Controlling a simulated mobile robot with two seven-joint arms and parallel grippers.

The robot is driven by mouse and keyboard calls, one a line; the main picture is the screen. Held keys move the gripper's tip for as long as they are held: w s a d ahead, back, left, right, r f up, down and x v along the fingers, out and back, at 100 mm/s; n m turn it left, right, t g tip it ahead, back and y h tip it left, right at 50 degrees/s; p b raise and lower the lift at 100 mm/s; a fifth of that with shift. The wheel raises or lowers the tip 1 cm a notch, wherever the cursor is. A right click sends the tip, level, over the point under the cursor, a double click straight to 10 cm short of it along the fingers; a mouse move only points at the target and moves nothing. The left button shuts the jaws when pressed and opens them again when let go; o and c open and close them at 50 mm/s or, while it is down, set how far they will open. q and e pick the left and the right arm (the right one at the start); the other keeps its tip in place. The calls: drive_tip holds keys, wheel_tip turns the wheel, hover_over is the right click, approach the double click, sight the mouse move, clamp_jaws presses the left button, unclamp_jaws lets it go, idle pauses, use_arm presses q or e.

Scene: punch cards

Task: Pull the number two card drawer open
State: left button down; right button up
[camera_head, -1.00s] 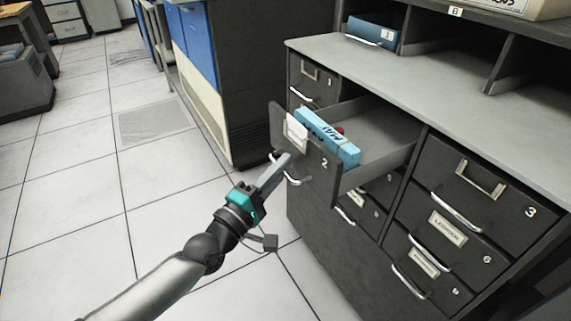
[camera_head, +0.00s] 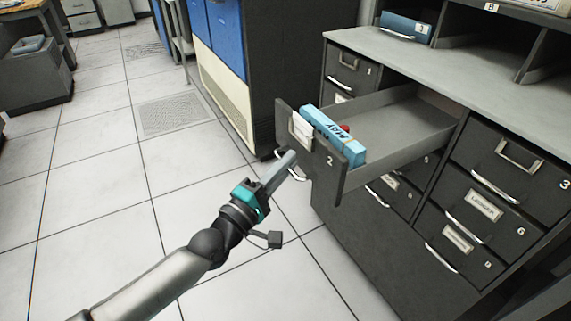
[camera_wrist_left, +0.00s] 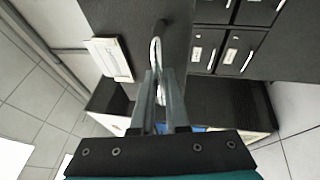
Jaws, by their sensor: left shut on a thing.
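The number two card drawer (camera_head: 325,180) stands pulled well out of the dark cabinet, with its inside showing. A blue card box (camera_head: 334,137) marked MAY lies in it behind the front panel, with a small red thing beside it. My left gripper (camera_head: 288,160) is at the drawer's front. In the left wrist view its fingers (camera_wrist_left: 158,98) are shut on the silver drawer handle (camera_wrist_left: 155,52). The handle's middle is partly hidden by the fingers. My right gripper is not in view.
The cabinet's other drawers, such as number three (camera_head: 508,163), are shut. A grey counter (camera_head: 440,78) tops the cabinet, with a blue box (camera_head: 405,26) in a cubby. A blue and cream machine (camera_head: 222,85) stands to the left. The tiled floor (camera_head: 85,190) at left is clear.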

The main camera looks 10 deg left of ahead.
use_arm(q)
drive_tip(key=c, duration=1.2)
unclamp_jaws()
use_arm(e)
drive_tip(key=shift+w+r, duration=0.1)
use_arm(q)
drive_tip(key=p+v, duration=0.2)
drive_tip(key=v, duration=1.3)
drive_tip(key=shift+p, duration=0.4)
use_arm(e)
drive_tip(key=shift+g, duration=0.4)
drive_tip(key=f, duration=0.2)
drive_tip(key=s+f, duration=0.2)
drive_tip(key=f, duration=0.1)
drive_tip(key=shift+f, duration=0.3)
use_arm(q)
drive_tip(key=shift+s, duration=0.15)
